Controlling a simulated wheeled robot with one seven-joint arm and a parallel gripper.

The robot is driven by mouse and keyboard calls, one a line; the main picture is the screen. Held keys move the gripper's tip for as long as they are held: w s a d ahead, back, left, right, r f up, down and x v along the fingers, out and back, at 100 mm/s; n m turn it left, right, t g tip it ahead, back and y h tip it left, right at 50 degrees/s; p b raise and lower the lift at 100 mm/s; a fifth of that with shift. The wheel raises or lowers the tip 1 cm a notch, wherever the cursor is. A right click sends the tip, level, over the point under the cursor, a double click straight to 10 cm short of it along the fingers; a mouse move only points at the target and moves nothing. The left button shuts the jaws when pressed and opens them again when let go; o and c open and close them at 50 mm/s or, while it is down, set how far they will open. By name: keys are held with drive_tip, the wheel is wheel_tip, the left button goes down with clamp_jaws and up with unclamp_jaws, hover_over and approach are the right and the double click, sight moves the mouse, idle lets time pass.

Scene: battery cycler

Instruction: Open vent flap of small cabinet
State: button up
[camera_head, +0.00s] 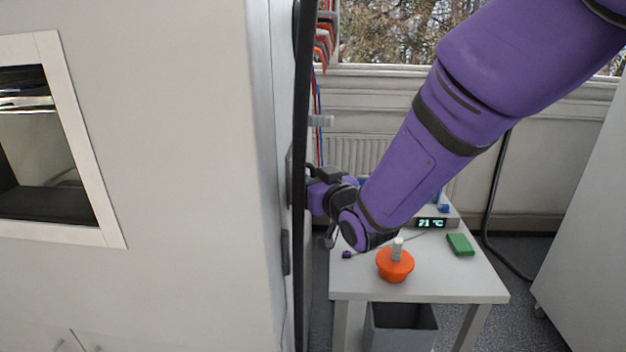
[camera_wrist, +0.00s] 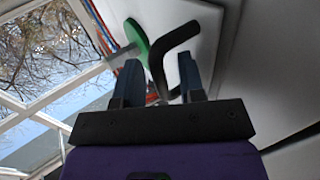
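In the wrist view, a black bent handle (camera_wrist: 158,62) stands by a pale panel (camera_wrist: 205,45). Its lower part lies in the gap between the two fingers of my gripper (camera_wrist: 160,66). The fingers are spread apart, and I see no clear grip on the handle. A green disc (camera_wrist: 137,40) sits just left of the handle. The vent flap's outline cannot be made out for certain. In the head view, my gripper is at the dark edge of a large white cabinet (camera_head: 190,150), and its fingertips are hidden there.
A small white table (camera_head: 460,287) stands below my arm. It holds an orange bowl-like object (camera_head: 395,266), a green block (camera_head: 460,244) and a temperature display (camera_head: 431,223). A grey bin (camera_head: 402,325) is under it. Another pale cabinet (camera_head: 590,230) stands at right.

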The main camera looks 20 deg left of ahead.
drive_tip(key=shift+c, duration=0.4)
clamp_jaws()
drive_tip(key=shift+d, duration=0.1)
drive_tip(key=w+d+n+g+y, duration=0.4)
drive_tip(key=w+n+g, duration=0.5)
drive_tip(key=g, duration=0.4)
drive_tip(key=shift+w+y, duration=0.4)
drive_tip(key=shift+w, duration=0.45)
drive_tip(key=shift+o, duration=0.4)
unclamp_jaws()
